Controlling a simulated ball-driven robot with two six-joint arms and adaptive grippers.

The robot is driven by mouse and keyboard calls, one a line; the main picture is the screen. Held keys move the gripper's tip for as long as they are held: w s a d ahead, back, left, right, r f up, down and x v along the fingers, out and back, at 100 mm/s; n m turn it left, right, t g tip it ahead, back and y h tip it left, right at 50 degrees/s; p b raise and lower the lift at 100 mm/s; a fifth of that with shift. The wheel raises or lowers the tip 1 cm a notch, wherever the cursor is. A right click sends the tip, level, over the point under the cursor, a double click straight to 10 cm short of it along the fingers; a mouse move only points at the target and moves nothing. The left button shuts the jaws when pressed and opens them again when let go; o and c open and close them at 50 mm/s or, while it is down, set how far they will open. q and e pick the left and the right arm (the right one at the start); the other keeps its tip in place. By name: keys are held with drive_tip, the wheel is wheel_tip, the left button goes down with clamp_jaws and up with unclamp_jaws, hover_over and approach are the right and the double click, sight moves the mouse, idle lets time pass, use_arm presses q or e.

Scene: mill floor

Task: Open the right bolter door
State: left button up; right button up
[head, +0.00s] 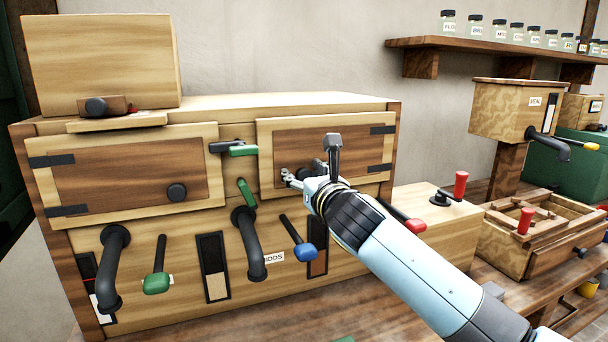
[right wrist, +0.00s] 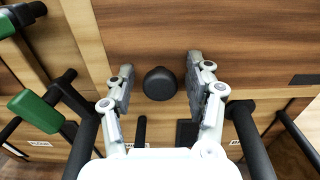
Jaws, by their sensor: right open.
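The right bolter door (head: 348,145), a brown wood panel in a lighter frame with black hinges on its right side, looks closed in the head view. It also shows in the right wrist view (right wrist: 240,60). Its round black knob (right wrist: 160,83) sits between the spread fingers of my right gripper (head: 300,178) in the right wrist view, with a gap visible on each side. My right gripper is open and empty in front of the door's lower left part, hiding much of the knob in the head view. A green-handled latch (head: 241,150) lies between the two doors. My left gripper is out of view.
The left bolter door (head: 125,175) looks closed. Black pipes (head: 250,245) and levers with green (head: 156,283) and blue (head: 304,252) grips project below the doors. A red-handled crank (head: 460,185) and a wooden tray (head: 535,235) stand to the right.

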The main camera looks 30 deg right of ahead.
clamp_jaws()
drive_tip(key=shift+s, duration=0.1)
idle(0.4)
